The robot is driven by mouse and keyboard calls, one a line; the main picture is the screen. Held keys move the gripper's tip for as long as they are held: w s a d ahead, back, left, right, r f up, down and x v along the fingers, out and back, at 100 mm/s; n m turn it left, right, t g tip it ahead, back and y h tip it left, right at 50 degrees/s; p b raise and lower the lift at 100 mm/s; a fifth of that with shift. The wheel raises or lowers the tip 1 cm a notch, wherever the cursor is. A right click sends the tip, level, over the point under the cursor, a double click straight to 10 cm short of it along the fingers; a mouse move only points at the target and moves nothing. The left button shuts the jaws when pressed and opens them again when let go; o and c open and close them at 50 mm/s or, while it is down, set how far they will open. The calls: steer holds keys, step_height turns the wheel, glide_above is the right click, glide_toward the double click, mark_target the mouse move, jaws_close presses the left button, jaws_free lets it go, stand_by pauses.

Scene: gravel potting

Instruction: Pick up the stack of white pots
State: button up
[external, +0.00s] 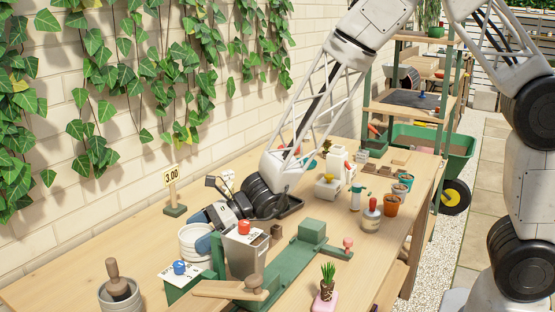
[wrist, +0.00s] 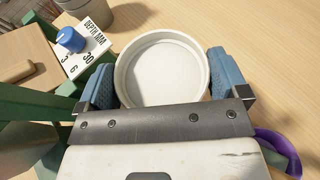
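In the wrist view I look down into the round, empty top pot (wrist: 162,68). My gripper (external: 205,232) is at the stack, with its blue fingers wide apart. In the wrist view the fingers (wrist: 160,80) flank the top pot's left and right sides, with little or no visible gap. I cannot tell whether they press on it.
A dial block marked DEPTH (wrist: 82,48) stands close left of the pot. A grey box with a red knob (external: 246,250) and a green fixture (external: 290,262) crowd the near side. Bare bench lies at far left.

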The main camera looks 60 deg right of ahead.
steer(key=c, duration=0.5)
steer(key=shift+r, duration=0.1)
steer(key=shift+r, duration=4.9)
